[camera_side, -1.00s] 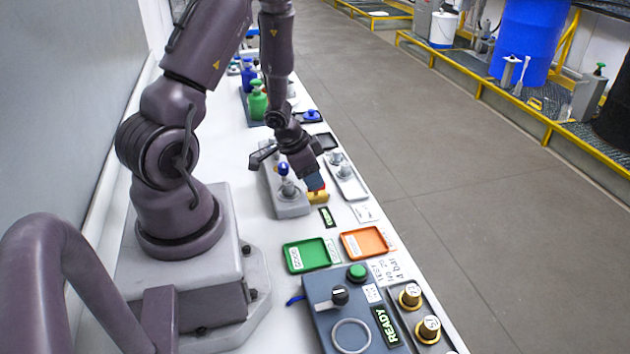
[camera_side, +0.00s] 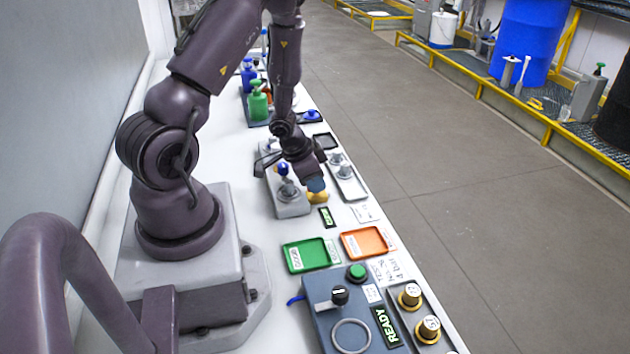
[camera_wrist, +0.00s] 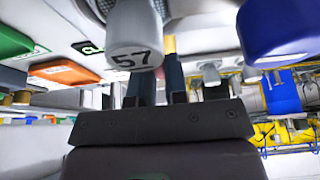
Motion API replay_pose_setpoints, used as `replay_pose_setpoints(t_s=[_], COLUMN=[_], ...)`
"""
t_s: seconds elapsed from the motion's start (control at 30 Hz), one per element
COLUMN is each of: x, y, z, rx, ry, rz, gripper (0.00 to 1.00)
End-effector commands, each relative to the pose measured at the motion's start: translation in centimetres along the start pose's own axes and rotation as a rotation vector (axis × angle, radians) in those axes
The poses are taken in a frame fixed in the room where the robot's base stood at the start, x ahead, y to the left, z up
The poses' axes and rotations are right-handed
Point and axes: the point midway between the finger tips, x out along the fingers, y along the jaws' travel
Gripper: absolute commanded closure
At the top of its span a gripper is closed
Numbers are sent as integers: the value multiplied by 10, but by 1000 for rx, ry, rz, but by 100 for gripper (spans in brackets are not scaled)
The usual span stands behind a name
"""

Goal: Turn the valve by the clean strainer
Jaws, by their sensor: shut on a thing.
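A grey block (camera_side: 291,208) on the white bench carries a grey fitting with a blue knob (camera_side: 282,169). A yellow part (camera_side: 318,197), apparently a valve handle, sits at its right end. My gripper (camera_side: 316,186) points down there, shut on the yellow part. The fingers cover most of this grip. In the wrist view a grey cylinder marked 57 (camera_wrist: 134,50) stands close in front of the fingers, with mesh partly showing behind it. A large blue rounded part (camera_wrist: 284,30) is at the upper right. I cannot tell which strainer is clean.
A tray with grey fittings (camera_side: 349,187) lies just right of my gripper. Green (camera_side: 310,266) and orange (camera_side: 386,241) trays and a control panel marked READY (camera_side: 335,304) lie nearer. Green (camera_side: 257,104) and blue bottles stand behind. The bench's right edge is close.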

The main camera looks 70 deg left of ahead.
Motion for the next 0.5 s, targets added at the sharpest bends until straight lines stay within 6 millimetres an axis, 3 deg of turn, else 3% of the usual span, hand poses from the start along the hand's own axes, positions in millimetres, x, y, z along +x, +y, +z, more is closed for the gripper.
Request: replay_pose_setpoints(t_s=[0.27,0.5], x=[0,0], y=[-1,-2], z=[1,1], rx=[94,276], ry=[-1,-1], rz=[39,113], gripper=[100,100])
